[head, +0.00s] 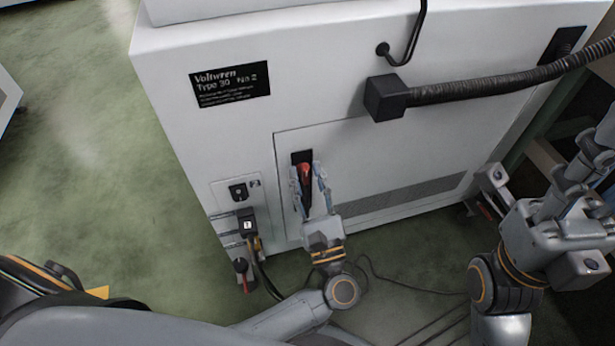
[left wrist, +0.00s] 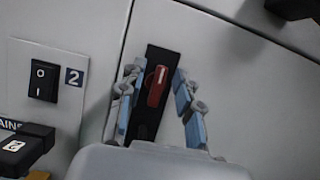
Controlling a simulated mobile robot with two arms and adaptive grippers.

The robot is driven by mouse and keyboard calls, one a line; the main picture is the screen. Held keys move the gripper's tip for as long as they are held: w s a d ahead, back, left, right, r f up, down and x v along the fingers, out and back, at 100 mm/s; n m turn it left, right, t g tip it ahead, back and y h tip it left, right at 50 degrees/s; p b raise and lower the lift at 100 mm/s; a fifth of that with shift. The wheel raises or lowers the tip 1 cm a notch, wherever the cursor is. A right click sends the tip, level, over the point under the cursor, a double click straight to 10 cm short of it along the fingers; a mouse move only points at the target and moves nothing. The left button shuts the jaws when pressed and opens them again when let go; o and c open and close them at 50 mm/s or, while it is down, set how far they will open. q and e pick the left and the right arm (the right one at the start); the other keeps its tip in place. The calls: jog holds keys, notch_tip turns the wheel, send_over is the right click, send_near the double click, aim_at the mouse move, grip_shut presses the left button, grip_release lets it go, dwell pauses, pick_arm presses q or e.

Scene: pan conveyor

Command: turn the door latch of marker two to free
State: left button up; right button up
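The door latch (head: 305,173) has a red handle on a black upright plate in the door of the white cabinet marked "No 2". It also shows in the left wrist view (left wrist: 158,86), its handle lying roughly along the plate. My left gripper (head: 308,178) is open, one finger on each side of the handle. In the left wrist view, gaps show between the handle and both fingers (left wrist: 157,90). The fingers partly cover the plate, and the gripper body hides its lower end. My right gripper (head: 555,215) is off to the right, away from the latch; its fingers are unclear.
A ribbed hose (head: 490,85) leaves a black box at upper right. Green floor (head: 90,150) is clear at left.

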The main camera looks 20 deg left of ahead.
pick_arm(q)
grip_shut()
